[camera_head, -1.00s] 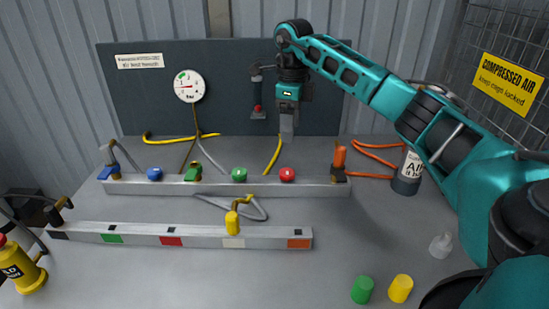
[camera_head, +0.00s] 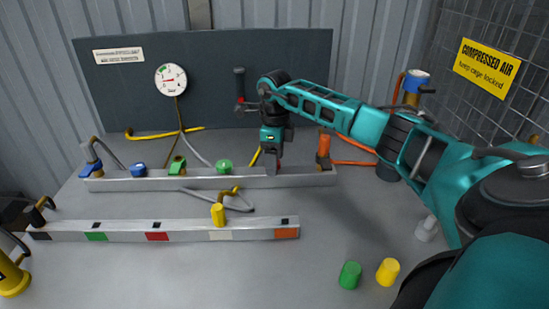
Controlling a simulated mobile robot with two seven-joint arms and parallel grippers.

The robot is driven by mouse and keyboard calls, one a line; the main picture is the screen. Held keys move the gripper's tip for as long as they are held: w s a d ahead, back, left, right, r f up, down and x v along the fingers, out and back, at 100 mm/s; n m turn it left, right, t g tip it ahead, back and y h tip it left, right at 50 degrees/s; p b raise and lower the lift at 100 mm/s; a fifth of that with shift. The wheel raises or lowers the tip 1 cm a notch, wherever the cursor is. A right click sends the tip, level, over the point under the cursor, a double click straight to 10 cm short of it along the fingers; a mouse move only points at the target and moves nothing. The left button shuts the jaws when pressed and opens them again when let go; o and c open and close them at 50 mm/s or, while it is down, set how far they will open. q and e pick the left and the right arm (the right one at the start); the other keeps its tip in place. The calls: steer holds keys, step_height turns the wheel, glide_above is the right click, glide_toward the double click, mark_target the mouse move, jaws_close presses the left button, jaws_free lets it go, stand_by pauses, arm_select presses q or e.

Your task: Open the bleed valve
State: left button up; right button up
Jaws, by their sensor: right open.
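My right gripper (camera_head: 273,166) points down at the right part of the rear rail (camera_head: 130,184), with its fingers low at the rail. It covers the place of the red knob, which I cannot make out now; whether the fingers touch it is unclear. A green knob (camera_head: 224,166), a green lever fitting (camera_head: 177,166) and a blue knob (camera_head: 138,169) sit further left on the rail. A dark fitting (camera_head: 239,85) with a small red spot is on the back panel, left of my wrist. No readable label marks the bleed valve. My left gripper is out of view.
A pressure gauge (camera_head: 171,80) hangs on the panel (camera_head: 120,90). A yellow fitting (camera_head: 218,214) stands on the front rail (camera_head: 190,235). Green (camera_head: 349,275) and yellow (camera_head: 388,272) cylinders stand at the front right. An orange fitting (camera_head: 324,146) is close right of my gripper.

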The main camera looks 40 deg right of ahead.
steer(key=shift+c, duration=0.2)
steer(key=c, duration=1)
steer(key=shift+n, duration=0.3)
steer(key=n, duration=0.3)
steer(key=shift+w+n, duration=0.1)
steer(key=shift+n, duration=0.2)
steer(key=n, duration=0.4)
steer(key=shift+w+d+n, duration=0.1)
steer(key=shift+n, duration=0.2)
steer(key=n, duration=0.5)
steer(key=shift+w, duration=0.15)
steer(key=shift+n, duration=2)
